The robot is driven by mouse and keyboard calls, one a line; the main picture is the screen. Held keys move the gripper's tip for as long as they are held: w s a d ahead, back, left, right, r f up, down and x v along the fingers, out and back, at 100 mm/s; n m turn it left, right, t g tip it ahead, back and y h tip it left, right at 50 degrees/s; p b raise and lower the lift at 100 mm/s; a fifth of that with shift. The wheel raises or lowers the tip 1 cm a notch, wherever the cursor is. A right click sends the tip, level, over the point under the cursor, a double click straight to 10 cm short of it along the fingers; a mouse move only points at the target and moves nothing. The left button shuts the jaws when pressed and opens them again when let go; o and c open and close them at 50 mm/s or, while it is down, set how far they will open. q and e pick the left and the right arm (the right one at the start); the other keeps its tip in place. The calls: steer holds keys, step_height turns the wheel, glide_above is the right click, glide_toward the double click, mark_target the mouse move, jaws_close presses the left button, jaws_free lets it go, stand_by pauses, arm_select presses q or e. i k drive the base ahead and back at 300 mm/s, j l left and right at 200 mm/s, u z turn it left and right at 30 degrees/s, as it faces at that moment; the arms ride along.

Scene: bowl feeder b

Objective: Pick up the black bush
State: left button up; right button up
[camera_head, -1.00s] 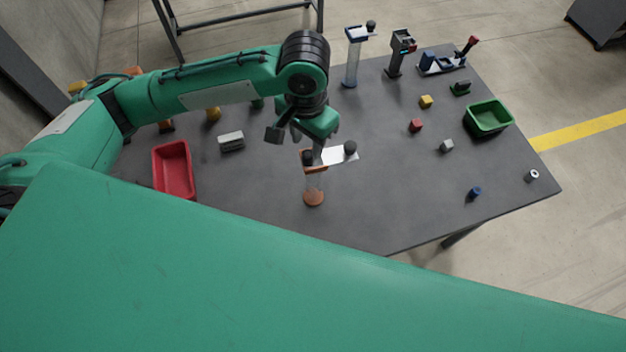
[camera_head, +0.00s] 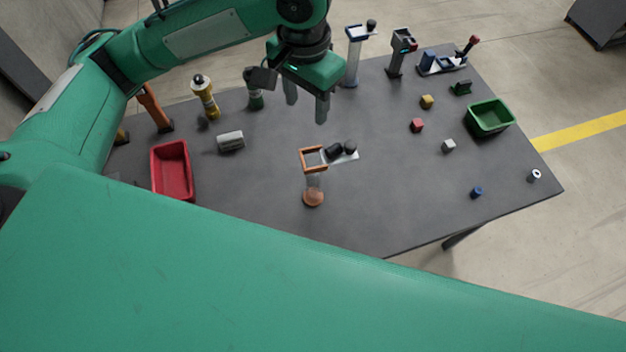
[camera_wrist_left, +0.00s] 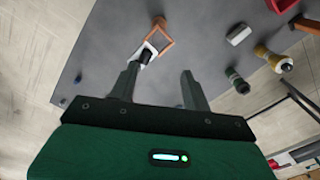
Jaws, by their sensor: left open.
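The black bush (camera_head: 335,151) is a small dark piece lying on the white plate (camera_head: 353,156) of the orange stand, against a dark round knob (camera_head: 350,146). A dark piece also shows on the plate in the left wrist view (camera_wrist_left: 145,57), partly behind a finger; I cannot tell bush from knob there. The stand's orange square frame (camera_head: 304,160) looks empty. My left gripper (camera_head: 306,107) is open and empty, above and behind the stand. In the left wrist view its two fingers (camera_wrist_left: 158,86) are apart with bare table between them. My right gripper is not in view.
A red bin (camera_head: 157,172) and a grey block (camera_head: 231,141) lie left. A green bin (camera_head: 483,122) stands right, with small cubes (camera_head: 417,125) before it. Upright fixtures (camera_head: 353,55) line the back edge.

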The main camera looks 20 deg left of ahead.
mark_target(335, 150)
steer(key=k+l, duration=0.2)
steer(key=k, duration=0.3)
steer(key=k+l, duration=0.2)
steer(key=k, duration=0.25)
steer(key=k+l, duration=0.2)
steer(key=k, duration=0.3)
